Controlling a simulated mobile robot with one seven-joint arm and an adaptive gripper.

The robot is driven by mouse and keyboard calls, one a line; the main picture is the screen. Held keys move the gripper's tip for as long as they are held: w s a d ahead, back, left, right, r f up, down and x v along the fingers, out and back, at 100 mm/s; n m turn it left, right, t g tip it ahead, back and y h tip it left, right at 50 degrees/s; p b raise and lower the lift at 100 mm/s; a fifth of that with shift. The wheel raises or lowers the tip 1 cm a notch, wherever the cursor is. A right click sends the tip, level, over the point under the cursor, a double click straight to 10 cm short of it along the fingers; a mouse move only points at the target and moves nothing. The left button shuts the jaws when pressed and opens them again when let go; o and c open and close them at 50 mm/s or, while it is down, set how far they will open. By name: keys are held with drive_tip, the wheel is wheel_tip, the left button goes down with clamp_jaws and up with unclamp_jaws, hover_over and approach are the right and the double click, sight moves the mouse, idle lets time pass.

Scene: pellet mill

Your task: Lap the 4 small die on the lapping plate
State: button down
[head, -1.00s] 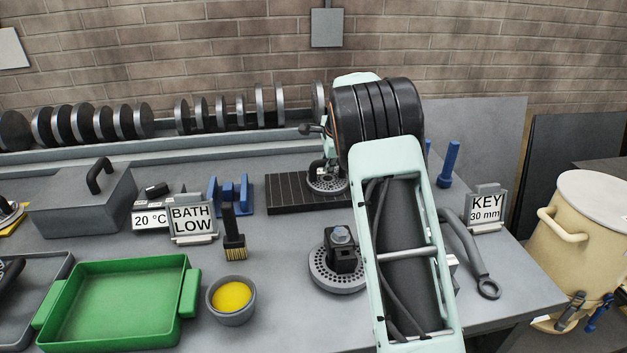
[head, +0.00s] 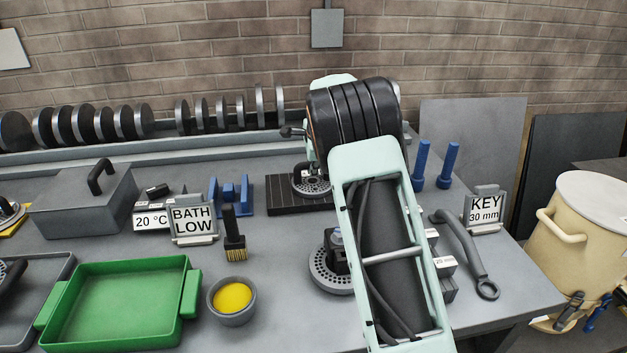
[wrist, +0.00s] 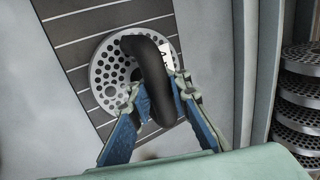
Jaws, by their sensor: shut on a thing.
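A small round die (head: 312,184) full of holes sits over the black grooved lapping plate (head: 284,198) at the back middle of the bench. In the wrist view the die (wrist: 104,66) lies flat against the grooved plate (wrist: 75,22), with a black loop handle (wrist: 150,62) on top. My gripper (wrist: 160,100) is shut on the handle, its blue-padded fingers on either side. A white label on the die is partly hidden by the handle. In the head view my arm hides the fingertips. Whether the die touches the plate is hard to tell.
Several dies (head: 85,124) stand in a rack along the back. A bolted holed disc (head: 330,270) sits in front of the plate. A green tray (head: 120,305), yellow-filled bowl (head: 232,298), brush (head: 234,240), blue pegs (head: 421,165) and ring wrench (head: 470,255) lie around.

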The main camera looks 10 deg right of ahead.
drive_tip(key=shift+w+a+r, duration=0.1)
drive_tip(key=shift+a+r, duration=0.15)
drive_tip(key=shift+a, duration=0.05)
drive_tip(key=c, duration=1.7)
unclamp_jaws()
drive_tip(key=shift+o, duration=0.8)
drive_tip(key=shift+s+f, duration=0.25)
drive_tip(key=shift+f, duration=0.1)
drive_tip(key=o, duration=1)
drive_tip(key=shift+r, duration=0.1)
drive_tip(key=shift+r, duration=0.1)
drive_tip(key=shift+w+r+p, duration=0.1)
drive_tip(key=shift+r+p, duration=1.2)
drive_tip(key=shift+r, duration=3.2)
